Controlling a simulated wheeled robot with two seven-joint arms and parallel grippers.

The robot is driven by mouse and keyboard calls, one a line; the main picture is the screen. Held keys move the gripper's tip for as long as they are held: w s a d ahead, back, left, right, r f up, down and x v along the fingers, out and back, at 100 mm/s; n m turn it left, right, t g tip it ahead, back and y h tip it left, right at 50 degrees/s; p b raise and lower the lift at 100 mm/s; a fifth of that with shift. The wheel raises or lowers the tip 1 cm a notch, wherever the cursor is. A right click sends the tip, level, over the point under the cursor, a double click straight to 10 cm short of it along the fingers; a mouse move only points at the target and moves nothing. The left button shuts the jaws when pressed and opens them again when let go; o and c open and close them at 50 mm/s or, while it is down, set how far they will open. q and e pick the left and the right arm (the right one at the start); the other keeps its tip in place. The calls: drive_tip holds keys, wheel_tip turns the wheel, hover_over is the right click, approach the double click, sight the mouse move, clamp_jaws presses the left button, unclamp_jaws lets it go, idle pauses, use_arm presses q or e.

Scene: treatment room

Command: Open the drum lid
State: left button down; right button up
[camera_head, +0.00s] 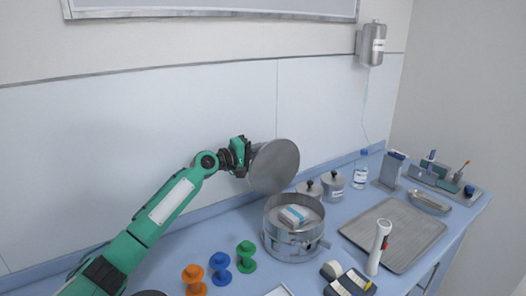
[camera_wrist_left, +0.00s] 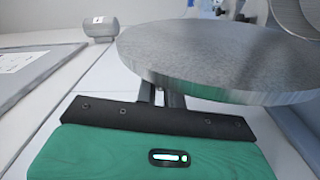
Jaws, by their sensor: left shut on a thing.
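The metal drum (camera_head: 291,244) stands on the blue counter, and its round grey lid (camera_head: 274,167) is raised above its back left rim, tilted steeply. A white and blue box (camera_head: 295,215) shows inside the drum's opening. My left gripper (camera_head: 247,161) is at the left edge of the lid and shut on it. In the left wrist view, the lid (camera_wrist_left: 225,60) spans the upper right, in front of the gripper (camera_wrist_left: 165,95). The fingertips are mostly hidden by the lid. My right gripper is in neither view.
Orange, blue and green spool-shaped pieces (camera_head: 220,266) stand left of the drum. Two lidded metal jars (camera_head: 333,186) stand behind it. A grey tray (camera_head: 395,233) and a white upright handheld device (camera_head: 378,248) are to its right. The wall is close behind the lid.

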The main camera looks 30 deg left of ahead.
use_arm(q)
drive_tip(key=shift+f, duration=0.15)
drive_tip(key=c, duration=1.5)
unclamp_jaws()
drive_tip(key=shift+a, duration=0.1)
drive_tip(key=shift+c, duration=0.2)
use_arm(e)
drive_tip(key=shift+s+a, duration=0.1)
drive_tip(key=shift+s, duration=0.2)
